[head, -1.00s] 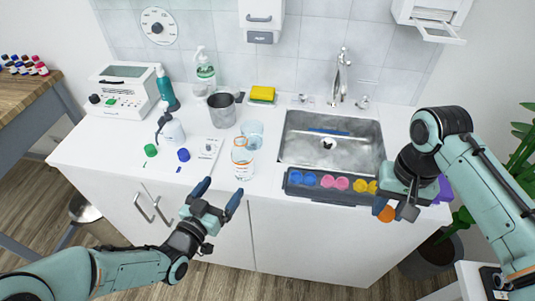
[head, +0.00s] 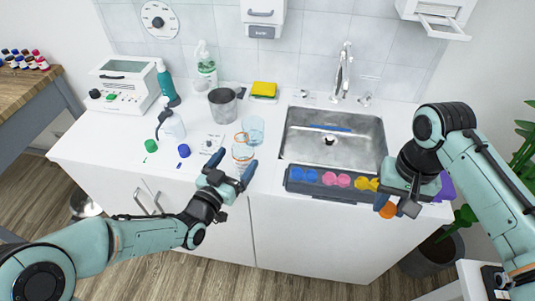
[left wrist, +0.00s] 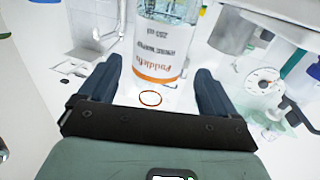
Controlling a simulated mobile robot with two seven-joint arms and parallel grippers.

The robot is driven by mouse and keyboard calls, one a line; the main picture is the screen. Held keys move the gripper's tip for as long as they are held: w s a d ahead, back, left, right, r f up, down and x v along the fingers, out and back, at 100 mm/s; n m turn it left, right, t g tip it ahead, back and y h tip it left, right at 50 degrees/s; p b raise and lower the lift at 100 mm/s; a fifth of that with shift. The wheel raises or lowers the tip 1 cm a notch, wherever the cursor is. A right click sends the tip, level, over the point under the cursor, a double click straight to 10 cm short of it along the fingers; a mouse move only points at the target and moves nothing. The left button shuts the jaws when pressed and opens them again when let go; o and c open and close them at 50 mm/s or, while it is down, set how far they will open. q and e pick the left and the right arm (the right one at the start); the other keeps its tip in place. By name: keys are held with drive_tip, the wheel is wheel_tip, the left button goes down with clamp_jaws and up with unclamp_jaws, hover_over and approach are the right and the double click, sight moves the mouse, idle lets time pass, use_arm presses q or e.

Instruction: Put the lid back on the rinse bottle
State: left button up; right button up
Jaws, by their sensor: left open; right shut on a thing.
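The rinse bottle (head: 242,151) is clear with orange bands and stands upright on the white counter, left of the sink. In the left wrist view its printed, upside-down label side (left wrist: 162,45) shows. The orange ring nearer me looks like its open mouth. My left gripper (head: 232,164) is open, at the counter's front edge, its fingers to either side of the bottle and apart from it. In the left wrist view the gripper (left wrist: 155,85) is empty. My right gripper (head: 392,206) is shut on an orange lid (head: 388,211), held before the counter's right front; it is partly hidden.
A glass beaker (head: 253,127) stands close behind the bottle, a metal cup (head: 222,104) behind that. A dark tray (head: 290,186) of coloured pieces lies before the sink (head: 330,145).

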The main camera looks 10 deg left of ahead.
sight(246, 149)
use_arm(q)
drive_tip(key=shift+w+d, duration=0.1)
drive_tip(key=shift+w, duration=0.05)
drive_tip(key=x, duration=0.5)
drive_tip(key=shift+d+f, duration=0.15)
drive_tip(key=shift+d, duration=0.05)
use_arm(e)
drive_tip(key=shift+r, duration=0.2)
use_arm(q)
drive_tip(key=c, duration=1.2)
